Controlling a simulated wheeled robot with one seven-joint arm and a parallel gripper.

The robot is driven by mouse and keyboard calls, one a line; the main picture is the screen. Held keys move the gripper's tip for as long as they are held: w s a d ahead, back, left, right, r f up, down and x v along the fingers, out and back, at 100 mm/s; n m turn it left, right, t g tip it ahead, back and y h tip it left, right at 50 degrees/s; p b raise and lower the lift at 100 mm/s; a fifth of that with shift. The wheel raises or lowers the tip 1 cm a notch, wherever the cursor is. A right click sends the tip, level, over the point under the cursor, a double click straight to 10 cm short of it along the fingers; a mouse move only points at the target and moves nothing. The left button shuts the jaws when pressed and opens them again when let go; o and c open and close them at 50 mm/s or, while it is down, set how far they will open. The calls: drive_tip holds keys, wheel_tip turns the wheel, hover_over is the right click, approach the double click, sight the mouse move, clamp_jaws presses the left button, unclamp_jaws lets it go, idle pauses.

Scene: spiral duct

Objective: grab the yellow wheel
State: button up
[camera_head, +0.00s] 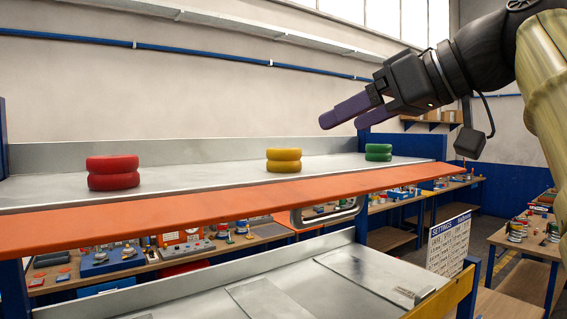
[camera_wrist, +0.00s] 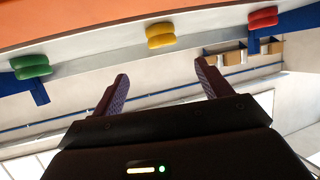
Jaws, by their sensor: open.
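The yellow wheel (camera_head: 284,160) sits on the metal shelf (camera_head: 225,177), between a red wheel and a green wheel. It looks like two rounded rings, one above the other. My gripper (camera_head: 343,121) is open and empty, above the shelf and to the upper right of the yellow wheel in the head view. Its purple fingers point left and slightly down. In the wrist view the scene appears upside down; the yellow wheel (camera_wrist: 160,35) shows beyond the gap between my spread fingertips (camera_wrist: 162,68), apart from them.
The red wheel (camera_head: 112,172) stands at the left of the shelf, and the green wheel (camera_head: 378,152) at the right, below my gripper. An orange lip (camera_head: 210,200) runs along the shelf's front edge. Blue posts stand at the shelf's ends. Shelf space between the wheels is clear.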

sight(292, 149)
drive_tip(key=x, duration=0.7)
drive_tip(key=shift+p, duration=0.4)
drive_tip(key=shift+s+d, duration=0.1)
drive_tip(key=shift+r, duration=0.1)
drive_tip(key=p+x, duration=0.2)
drive_tip(key=x, duration=0.2)
drive_tip(key=shift+a+p, duration=0.3)
drive_tip(key=shift+p, duration=0.05)
drive_tip(key=shift+w+a+f, duration=0.2)
drive_tip(key=shift+a+f, duration=0.1)
drive_tip(key=shift+f, duration=0.05)
drive_tip(key=c, duration=1.1)
